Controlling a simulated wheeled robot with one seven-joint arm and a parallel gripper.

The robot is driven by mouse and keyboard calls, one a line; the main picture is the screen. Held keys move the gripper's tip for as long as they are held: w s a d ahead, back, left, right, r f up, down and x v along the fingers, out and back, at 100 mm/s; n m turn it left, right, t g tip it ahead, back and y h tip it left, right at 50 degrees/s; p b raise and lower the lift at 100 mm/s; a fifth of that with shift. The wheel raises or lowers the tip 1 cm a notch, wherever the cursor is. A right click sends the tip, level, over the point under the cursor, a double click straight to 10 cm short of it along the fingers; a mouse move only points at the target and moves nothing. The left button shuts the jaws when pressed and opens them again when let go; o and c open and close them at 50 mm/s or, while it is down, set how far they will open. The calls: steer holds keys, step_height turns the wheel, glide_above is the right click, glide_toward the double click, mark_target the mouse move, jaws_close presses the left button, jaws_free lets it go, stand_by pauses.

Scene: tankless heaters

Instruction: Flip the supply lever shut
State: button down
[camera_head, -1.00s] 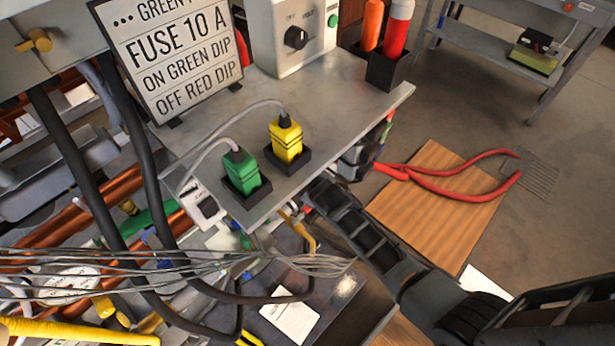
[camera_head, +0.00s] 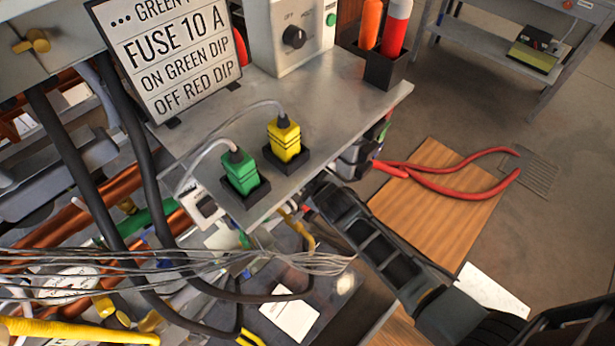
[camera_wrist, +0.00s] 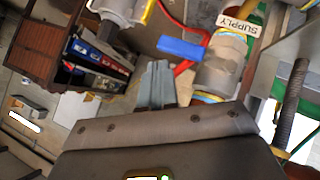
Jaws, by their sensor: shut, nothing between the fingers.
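In the wrist view, the supply valve (camera_wrist: 222,66) is a pale metal body on a pipe, with a white SUPPLY label (camera_wrist: 237,25) above it. Its blue lever (camera_wrist: 182,47) sticks out to the left, roughly crosswise to the pipe. My gripper (camera_wrist: 158,66) is shut and empty. Its grey fingertips are just below the lever in the picture, left of the valve body. I cannot tell whether they touch the lever. In the head view, my arm reaches under the shelf, and the lever and fingertips are hidden.
A metal shelf (camera_head: 340,110) holds green (camera_head: 240,174) and yellow (camera_head: 284,140) plugs above my arm. Grey wires (camera_head: 200,260) and black hoses (camera_head: 75,160) crowd the left. Red-handled pliers (camera_head: 440,180) lie over a wooden board (camera_head: 430,210) at right.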

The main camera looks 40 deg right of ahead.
steer(key=shift+v, duration=2.05)
steer(key=shift+w+a, duration=0.1)
